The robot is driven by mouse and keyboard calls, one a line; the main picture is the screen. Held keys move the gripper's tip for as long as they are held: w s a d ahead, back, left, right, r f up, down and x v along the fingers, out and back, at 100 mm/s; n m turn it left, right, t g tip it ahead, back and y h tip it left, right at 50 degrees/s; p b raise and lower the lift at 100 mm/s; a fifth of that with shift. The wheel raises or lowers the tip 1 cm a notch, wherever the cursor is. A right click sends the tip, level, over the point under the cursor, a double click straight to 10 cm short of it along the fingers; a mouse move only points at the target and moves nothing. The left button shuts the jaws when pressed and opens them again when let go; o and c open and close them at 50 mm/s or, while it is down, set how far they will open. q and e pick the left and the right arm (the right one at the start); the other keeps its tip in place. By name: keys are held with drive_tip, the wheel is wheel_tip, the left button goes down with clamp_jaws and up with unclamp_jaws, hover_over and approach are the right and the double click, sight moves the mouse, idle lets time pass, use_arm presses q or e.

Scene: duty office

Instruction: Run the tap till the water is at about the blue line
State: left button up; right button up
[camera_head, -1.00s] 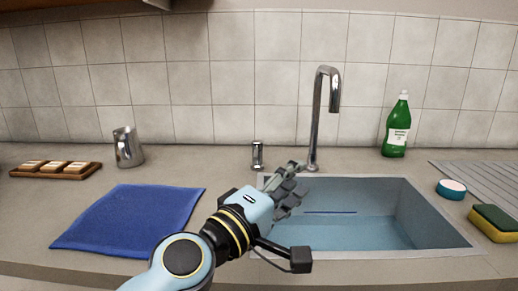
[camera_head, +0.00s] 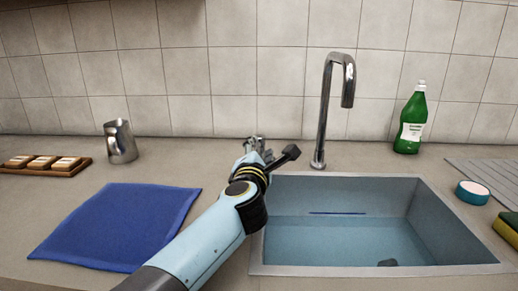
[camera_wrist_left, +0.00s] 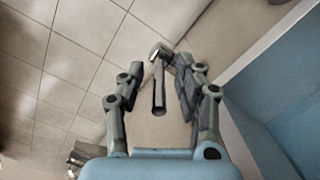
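The chrome tap spout (camera_head: 325,110) rises behind the sink (camera_head: 470,269); I see no stream under it. Water (camera_head: 335,240) stands in the basin, and its far edge is slightly below the blue line (camera_head: 337,213) on the back wall. My left gripper (camera_head: 259,145) is left of the spout, at the small chrome tap control, which it mostly hides in the head view. In the left wrist view the control (camera_wrist_left: 159,95) is between the open fingers of my left gripper (camera_wrist_left: 155,68). I cannot tell whether they touch it. My right gripper is not in view.
A blue cloth (camera_head: 115,225) lies left of the sink. A metal jug (camera_head: 121,142) and a wooden tray (camera_head: 84,167) stand behind it. A green bottle (camera_head: 411,120), blue-rimmed round item (camera_head: 472,193) and sponge (camera_head: 508,228) are at right. A small unclear dark thing (camera_head: 387,262) shows near the basin's front.

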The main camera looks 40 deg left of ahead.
use_arm(q)
drive_tip(key=shift+w+a, duration=0.35)
drive_tip(key=shift+w, duration=0.3)
clamp_jaws()
